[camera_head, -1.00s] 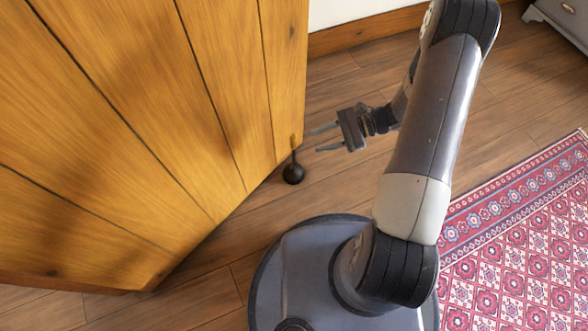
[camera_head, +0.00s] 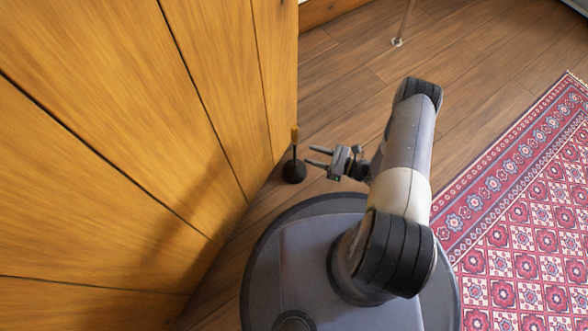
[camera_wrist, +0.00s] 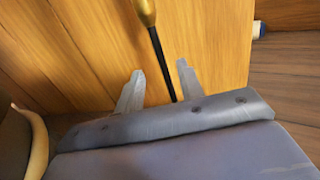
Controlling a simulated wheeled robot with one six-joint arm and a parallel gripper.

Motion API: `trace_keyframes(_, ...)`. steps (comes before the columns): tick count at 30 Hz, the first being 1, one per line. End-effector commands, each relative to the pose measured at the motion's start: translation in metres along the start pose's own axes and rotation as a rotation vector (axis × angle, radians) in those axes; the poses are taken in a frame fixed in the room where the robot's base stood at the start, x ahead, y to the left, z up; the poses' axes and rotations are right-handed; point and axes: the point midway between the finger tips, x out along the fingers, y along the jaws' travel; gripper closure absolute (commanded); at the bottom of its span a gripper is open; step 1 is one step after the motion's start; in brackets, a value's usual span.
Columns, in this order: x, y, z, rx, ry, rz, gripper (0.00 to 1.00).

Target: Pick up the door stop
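The door stop (camera_head: 294,168) stands upright on the floor against the wooden door. It has a round black base, a thin dark stem and a golden top. In the wrist view its stem (camera_wrist: 161,60) rises just beyond my fingertips, and its base is hidden behind my gripper. My gripper (camera_head: 311,156) is open and empty, just right of the door stop in the head view. In the wrist view the two fingers (camera_wrist: 159,76) are spread, with the stem lined up between them. I cannot see contact.
The wooden door (camera_head: 200,90) fills the left side, close behind the door stop. A red patterned rug (camera_head: 520,230) lies at the right. Wooden floor (camera_head: 350,95) is clear beyond my arm, with a thin pole's foot (camera_head: 397,42) on it. A curved yellow object (camera_wrist: 36,145) shows at the wrist view's left edge.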

Motion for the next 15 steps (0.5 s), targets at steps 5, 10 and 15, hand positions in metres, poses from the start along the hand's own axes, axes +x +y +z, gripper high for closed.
trace_keyframes(5,0.026,0.001,-0.001,0.000,0.000,0.005,0.64)
trace_keyframes(10,0.037,0.001,0.000,-0.001,0.001,0.003,0.64)
trace_keyframes(15,0.050,0.001,-0.001,0.000,0.001,0.006,0.64)
